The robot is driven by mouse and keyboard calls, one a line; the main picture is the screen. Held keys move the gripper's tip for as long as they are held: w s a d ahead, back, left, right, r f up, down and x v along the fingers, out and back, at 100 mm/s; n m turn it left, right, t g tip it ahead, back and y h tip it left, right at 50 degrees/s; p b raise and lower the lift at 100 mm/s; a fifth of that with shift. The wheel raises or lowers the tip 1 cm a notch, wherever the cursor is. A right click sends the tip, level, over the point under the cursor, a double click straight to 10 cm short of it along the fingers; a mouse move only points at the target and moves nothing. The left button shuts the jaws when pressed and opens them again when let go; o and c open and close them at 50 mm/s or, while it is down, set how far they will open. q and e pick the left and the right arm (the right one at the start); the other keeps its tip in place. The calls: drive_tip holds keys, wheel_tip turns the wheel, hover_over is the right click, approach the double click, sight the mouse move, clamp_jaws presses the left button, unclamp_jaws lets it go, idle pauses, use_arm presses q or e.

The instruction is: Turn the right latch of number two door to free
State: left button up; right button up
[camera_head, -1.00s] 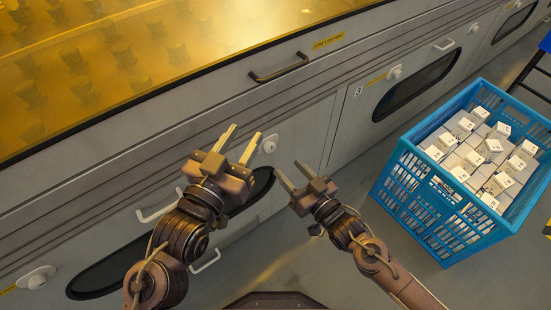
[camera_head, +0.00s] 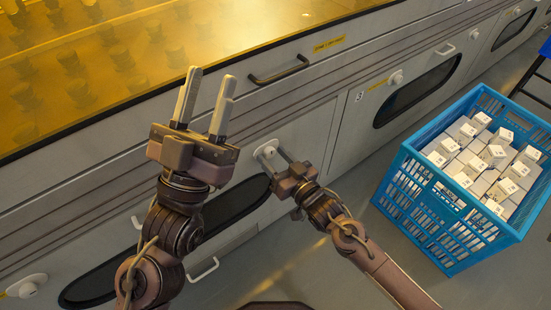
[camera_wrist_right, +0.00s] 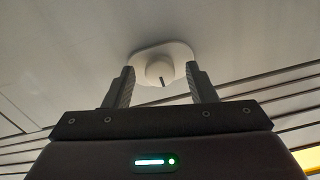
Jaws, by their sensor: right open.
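The right latch (camera_head: 267,150) is a round white knob on a pale plate, at the upper right of the middle door (camera_head: 305,135). In the right wrist view the latch knob (camera_wrist_right: 160,71) has a dark mark pointing down and sits between the two fingers. My right gripper (camera_head: 272,155) is open, its fingers reaching to either side of the knob; I cannot tell whether they touch it. My left gripper (camera_head: 205,95) is open and empty, raised in front of the cabinet with its fingers pointing up. The door's number is hidden or not readable.
Another latch (camera_head: 27,286) is at the lower left. A dark handle (camera_head: 280,69) is above the door and a pale handle (camera_head: 204,271) below. Door 3 has a dark window (camera_head: 418,90) and its own latch (camera_head: 396,77). A blue crate (camera_head: 440,225) of white boxes stands right.

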clamp_jaws()
idle(0.3)
